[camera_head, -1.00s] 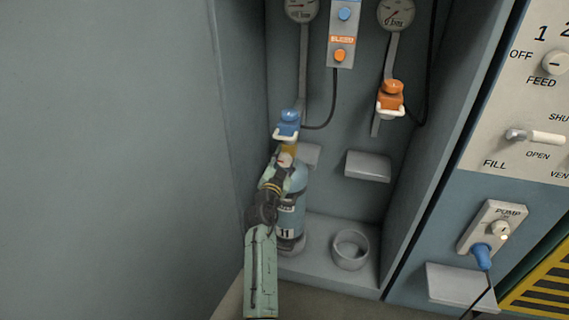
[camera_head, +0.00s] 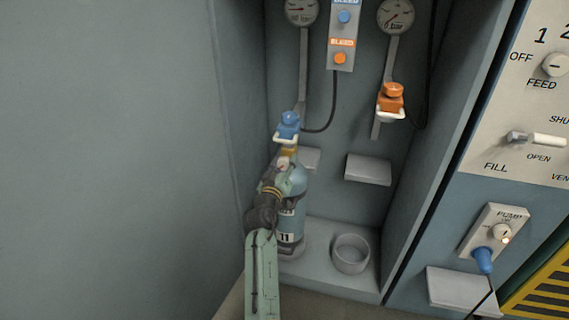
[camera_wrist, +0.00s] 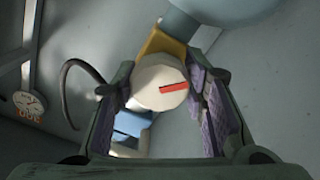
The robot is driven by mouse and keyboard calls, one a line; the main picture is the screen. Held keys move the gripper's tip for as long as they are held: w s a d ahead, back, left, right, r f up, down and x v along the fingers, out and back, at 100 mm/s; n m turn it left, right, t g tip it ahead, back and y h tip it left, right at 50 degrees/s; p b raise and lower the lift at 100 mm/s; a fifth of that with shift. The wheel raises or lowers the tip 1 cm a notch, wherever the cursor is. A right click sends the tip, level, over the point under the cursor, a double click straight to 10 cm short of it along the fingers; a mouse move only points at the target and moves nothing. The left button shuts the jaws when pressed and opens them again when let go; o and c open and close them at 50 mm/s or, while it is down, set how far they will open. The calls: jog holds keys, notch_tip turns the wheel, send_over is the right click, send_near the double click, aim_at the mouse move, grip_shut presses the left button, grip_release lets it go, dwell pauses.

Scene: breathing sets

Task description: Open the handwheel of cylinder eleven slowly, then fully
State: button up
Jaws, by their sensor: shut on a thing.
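Cylinder eleven (camera_head: 293,204), pale blue with an "11" label, stands upright on the cabinet floor. Its brass valve (camera_wrist: 163,46) is above the handwheel in the wrist view. The handwheel (camera_wrist: 150,95) is a round off-white knob with a red mark pointing right. My gripper (camera_wrist: 162,80) is shut on the handwheel, one finger on each side; in the head view it is at the valve, left of the cylinder's top, and my wrist hides part of the cylinder. A blue connector (camera_head: 288,124) with a white handle sits above the valve.
An empty grey ring holder (camera_head: 351,254) stands right of the cylinder. An orange connector (camera_head: 391,99) hangs at the right below a gauge (camera_head: 396,15). A grey ledge (camera_head: 368,169) juts from the back wall. The cabinet's left wall (camera_head: 235,130) is close to my arm.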

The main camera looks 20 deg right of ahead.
jog(key=n+p, duration=0.1)
jog(key=n, duration=0.4)
jog(key=shift+n+p, duration=0.3)
jog(key=shift+p, duration=0.05)
jog(key=n+p, duration=0.2)
jog(key=n, duration=0.3)
jog(key=shift+r, duration=0.1)
jog(key=n+p, duration=0.3)
jog(key=n, duration=0.3)
jog(key=shift+n, duration=0.4)
jog(key=n+p, duration=0.3)
jog(key=n, duration=0.2)
jog(key=n+p, duration=0.2)
jog(key=n, duration=0.3)
jog(key=shift+n+p, duration=0.3)
jog(key=shift+n, duration=0.1)
jog(key=n+p, duration=0.2)
jog(key=n, duration=0.3)
jog(key=n+p, duration=0.1)
jog(key=n, duration=0.4)
jog(key=shift+n, duration=0.4)
jog(key=n, duration=0.6)
